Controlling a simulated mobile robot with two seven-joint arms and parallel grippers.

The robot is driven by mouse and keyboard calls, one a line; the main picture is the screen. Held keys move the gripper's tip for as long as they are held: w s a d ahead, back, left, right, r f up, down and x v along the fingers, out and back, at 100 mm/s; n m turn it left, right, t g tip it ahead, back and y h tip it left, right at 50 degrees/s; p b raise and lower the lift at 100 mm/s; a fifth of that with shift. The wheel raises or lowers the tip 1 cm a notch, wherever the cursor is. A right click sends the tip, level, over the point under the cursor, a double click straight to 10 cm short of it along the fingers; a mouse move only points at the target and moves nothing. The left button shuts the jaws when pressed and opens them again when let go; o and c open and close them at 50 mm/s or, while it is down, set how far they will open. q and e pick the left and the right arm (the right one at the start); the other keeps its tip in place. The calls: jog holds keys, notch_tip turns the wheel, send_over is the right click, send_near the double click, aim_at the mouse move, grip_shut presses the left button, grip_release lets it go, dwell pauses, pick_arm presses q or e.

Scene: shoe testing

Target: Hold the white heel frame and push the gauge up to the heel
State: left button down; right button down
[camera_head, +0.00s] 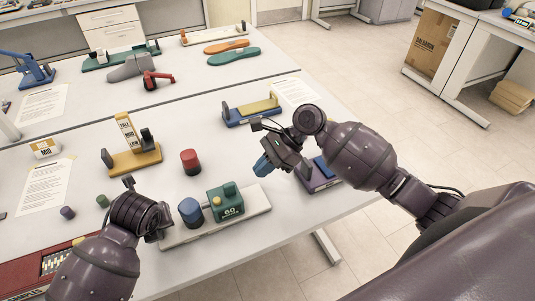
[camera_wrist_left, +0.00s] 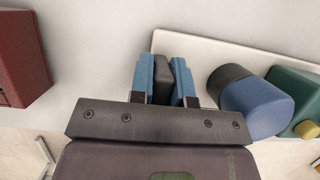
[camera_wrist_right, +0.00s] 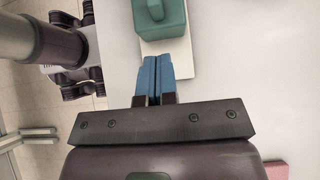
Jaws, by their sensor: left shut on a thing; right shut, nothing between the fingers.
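The white heel frame (camera_head: 258,207) is a long plate on the near table; it also shows in the left wrist view (camera_wrist_left: 210,43) and right wrist view (camera_wrist_right: 182,66). On it stand a blue cylinder with a dark end (camera_head: 190,212), which looks like the heel, and the green gauge block (camera_head: 228,208) marked 60, close to its right. A small gap between them is hard to judge. My left gripper (camera_wrist_left: 162,80) is shut on a dark grey upright at the frame's left end. My right gripper (camera_head: 264,166) is shut and empty, above the table near the frame's right end.
A red cylinder (camera_head: 190,162) stands behind the frame. A yellow fixture (camera_head: 135,163) and a blue-based fixture (camera_head: 250,114) stand further back. A purple-based fixture (camera_head: 319,184) lies beneath my right arm. A red case (camera_head: 30,275) is at the lower left. The table's front edge is close.

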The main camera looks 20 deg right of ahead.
jog(key=a, duration=0.3)
jog(key=shift+a+f, duration=0.3)
jog(key=shift+f, duration=0.1)
jog(key=shift+a, duration=0.65)
jog(key=shift+a, duration=0.5)
pick_arm(q)
jog(key=shift+d, duration=0.1)
pick_arm(e)
send_near(236, 189)
jog(key=d+r, duration=0.2)
jog(key=d, duration=0.4)
jog(key=shift+w+r, duration=0.35)
jog(key=shift+w, duration=0.05)
